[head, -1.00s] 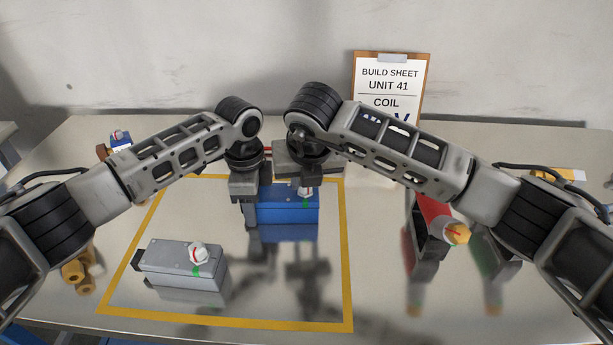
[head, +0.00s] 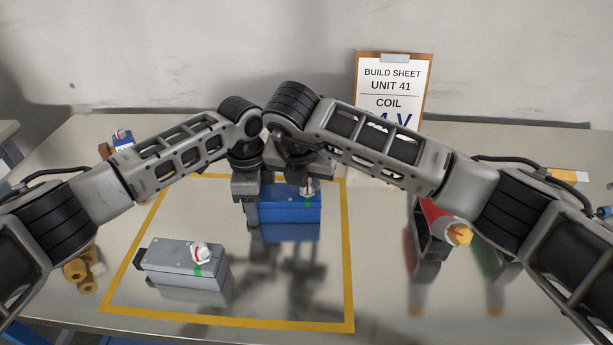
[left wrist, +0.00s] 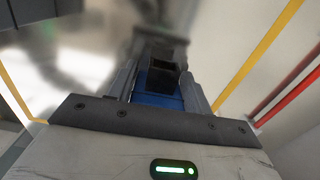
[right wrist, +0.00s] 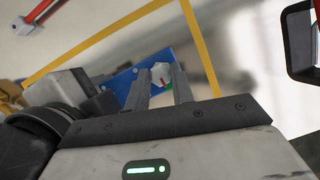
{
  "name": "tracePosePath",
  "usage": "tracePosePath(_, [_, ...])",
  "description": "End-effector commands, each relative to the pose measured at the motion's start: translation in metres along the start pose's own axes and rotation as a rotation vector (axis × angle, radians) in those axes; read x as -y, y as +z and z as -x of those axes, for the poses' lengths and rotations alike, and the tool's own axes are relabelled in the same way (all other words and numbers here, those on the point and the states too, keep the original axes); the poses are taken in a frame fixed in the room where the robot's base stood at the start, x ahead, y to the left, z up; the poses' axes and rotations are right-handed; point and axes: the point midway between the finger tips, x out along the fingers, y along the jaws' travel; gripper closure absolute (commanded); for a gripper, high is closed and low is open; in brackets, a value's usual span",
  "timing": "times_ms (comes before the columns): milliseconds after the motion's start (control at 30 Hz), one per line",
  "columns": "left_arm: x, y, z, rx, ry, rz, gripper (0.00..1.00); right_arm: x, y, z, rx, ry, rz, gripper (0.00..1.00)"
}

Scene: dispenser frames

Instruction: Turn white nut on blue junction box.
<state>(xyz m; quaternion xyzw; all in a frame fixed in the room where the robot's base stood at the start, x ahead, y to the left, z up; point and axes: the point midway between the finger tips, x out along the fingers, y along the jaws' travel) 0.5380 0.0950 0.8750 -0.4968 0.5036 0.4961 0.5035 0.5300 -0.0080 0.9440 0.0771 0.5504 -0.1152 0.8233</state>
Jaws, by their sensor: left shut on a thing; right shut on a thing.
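The blue junction box (head: 290,212) stands on the shiny tabletop inside a yellow outline. Its white nut (head: 307,191) sits at the right of the box's top; in the right wrist view the nut (right wrist: 160,72) shows red and green marks close by. My right gripper (right wrist: 163,78) is shut on the nut, a finger on either side. My left gripper (head: 252,222) is at the box's left end. In the left wrist view its fingers are shut on a black square end piece (left wrist: 162,78) of the box. My arms hide the box's back part.
A grey box (head: 182,265) with its own white nut (head: 200,253) lies front left within the yellow outline (head: 225,321). Brass fittings (head: 78,272) lie at left. A build sheet (head: 393,90) stands behind.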

Motion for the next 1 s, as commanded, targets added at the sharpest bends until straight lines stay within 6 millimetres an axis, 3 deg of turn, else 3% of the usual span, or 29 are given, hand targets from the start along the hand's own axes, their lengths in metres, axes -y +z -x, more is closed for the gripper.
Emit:
tracePosePath(167, [0.000,0.001,-0.001,0.002,0.002,0.001,0.79,-0.001,0.001,0.001,0.003,0.003,0.001,0.99])
tracePosePath(200, [0.000,0.001,-0.001,0.003,0.002,0.001,0.79,-0.001,0.001,0.001,0.003,0.003,0.001,0.73])
tracePosePath(267, [0.000,0.001,-0.001,0.002,0.002,0.000,0.79,-0.001,0.001,0.001,0.003,0.003,0.002,0.57])
tracePosePath(300, [0.000,0.001,-0.001,0.002,0.002,0.000,0.79,-0.001,0.001,0.001,0.002,0.003,0.002,0.54])
tracePosePath(667, [0.000,0.000,0.000,0.002,0.001,0.000,0.79,-0.001,0.001,0.008,0.002,0.003,0.003,0.54])
tracePosePath(1000, [0.000,0.000,0.000,0.001,0.001,-0.001,0.79,-0.001,0.001,0.074,0.006,0.005,0.004,0.54])
